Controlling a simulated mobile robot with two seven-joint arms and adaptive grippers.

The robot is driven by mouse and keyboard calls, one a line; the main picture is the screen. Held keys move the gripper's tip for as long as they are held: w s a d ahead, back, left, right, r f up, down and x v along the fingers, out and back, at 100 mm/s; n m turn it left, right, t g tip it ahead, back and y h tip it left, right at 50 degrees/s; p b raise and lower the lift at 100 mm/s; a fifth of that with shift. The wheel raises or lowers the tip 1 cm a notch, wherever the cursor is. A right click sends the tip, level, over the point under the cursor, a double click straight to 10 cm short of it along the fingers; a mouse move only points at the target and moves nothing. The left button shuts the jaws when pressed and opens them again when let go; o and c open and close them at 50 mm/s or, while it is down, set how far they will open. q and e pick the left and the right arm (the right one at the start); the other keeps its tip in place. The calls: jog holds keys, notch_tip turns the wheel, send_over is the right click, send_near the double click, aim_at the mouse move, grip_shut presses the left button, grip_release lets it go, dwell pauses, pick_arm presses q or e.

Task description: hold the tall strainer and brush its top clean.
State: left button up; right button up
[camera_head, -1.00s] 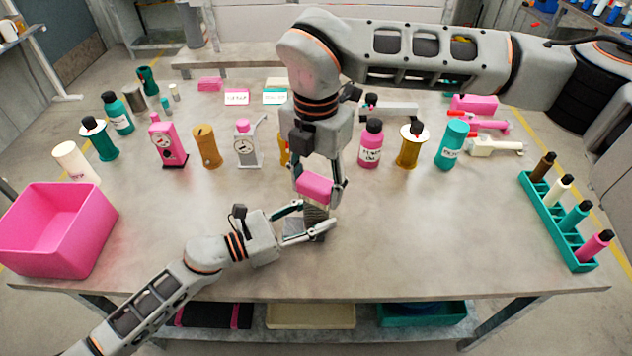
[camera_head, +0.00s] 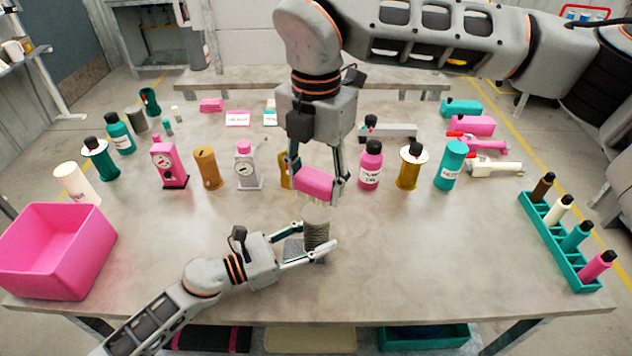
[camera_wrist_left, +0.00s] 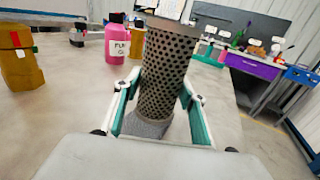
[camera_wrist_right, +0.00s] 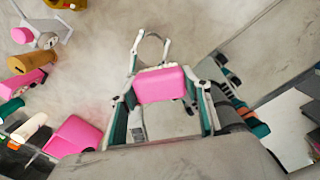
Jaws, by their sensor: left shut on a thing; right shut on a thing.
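The tall strainer (camera_head: 317,232), a grey perforated cylinder, stands roughly upright near the table's front middle. My left gripper (camera_head: 309,251) is shut around its lower part; the left wrist view shows the strainer (camera_wrist_left: 165,75) between both fingers. My right gripper (camera_head: 318,180) is shut on a pink brush (camera_head: 314,182), pale bristles down, just above the strainer's top. The right wrist view shows the brush's pink back (camera_wrist_right: 160,86) between the fingers.
A pink bin (camera_head: 60,262) stands at the left and a teal bottle rack (camera_head: 560,250) at the right. Bottles and pumps line the table behind. The front right is clear.

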pick_arm(q)
jog(key=o, duration=1.2)
jog(key=shift+o, duration=0.2)
jog(key=v, duration=1.2)
